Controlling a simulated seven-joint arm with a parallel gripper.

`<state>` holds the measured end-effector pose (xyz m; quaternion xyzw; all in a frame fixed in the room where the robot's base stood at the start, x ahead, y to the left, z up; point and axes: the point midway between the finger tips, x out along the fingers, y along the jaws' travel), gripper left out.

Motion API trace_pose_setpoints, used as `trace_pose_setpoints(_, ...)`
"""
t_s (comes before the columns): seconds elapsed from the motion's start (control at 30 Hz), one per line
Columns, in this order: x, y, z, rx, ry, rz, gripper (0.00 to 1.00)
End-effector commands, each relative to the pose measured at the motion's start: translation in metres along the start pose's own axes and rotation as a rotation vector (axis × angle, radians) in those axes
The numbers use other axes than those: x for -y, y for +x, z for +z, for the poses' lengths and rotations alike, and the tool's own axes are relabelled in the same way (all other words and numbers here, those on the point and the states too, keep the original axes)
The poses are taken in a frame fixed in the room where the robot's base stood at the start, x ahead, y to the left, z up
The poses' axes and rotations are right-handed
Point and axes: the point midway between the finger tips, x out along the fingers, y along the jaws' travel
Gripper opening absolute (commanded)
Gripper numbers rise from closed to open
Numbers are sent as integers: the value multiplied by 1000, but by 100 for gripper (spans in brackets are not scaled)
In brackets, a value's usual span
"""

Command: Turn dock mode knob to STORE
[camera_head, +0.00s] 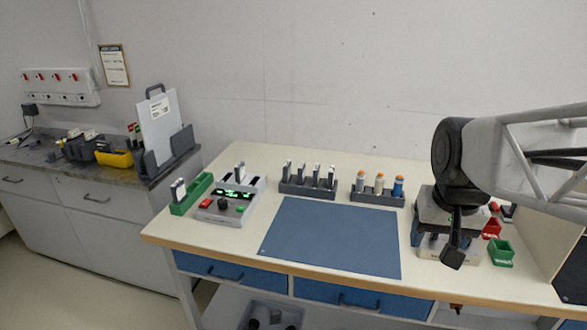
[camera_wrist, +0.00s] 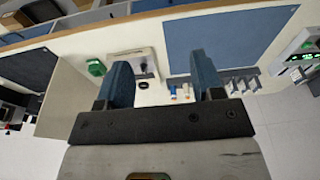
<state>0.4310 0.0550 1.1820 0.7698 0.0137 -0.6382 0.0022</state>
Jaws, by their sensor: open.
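A grey dock unit (camera_head: 248,187) with a lit green display sits on the left of the bench in the head view. It has a black knob (camera_head: 223,204) between a red button (camera_head: 206,203) and a green button (camera_head: 241,209); its setting is too small to read. The dock's edge (camera_wrist: 285,62) shows at the right of the wrist view. My gripper (camera_wrist: 160,65) is open and empty, with two blue fingers apart. In the head view it hangs over the right of the bench, far from the dock. Below it is a pale box with another dark knob (camera_wrist: 143,67).
A blue mat (camera_head: 330,238) lies between the dock and my gripper. Two dark racks (camera_head: 308,188) (camera_head: 377,197) with upright items stand behind it. A green holder (camera_head: 190,195) is left of the dock. Green (camera_head: 501,254) and red bins stand at right, near a pale panel.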

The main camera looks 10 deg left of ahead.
Motion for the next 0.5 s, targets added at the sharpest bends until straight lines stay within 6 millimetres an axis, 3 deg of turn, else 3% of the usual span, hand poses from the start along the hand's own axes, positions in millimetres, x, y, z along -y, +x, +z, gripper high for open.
trace_pose_setpoints(0.5,86,8,-107,47,-41,-16,61)
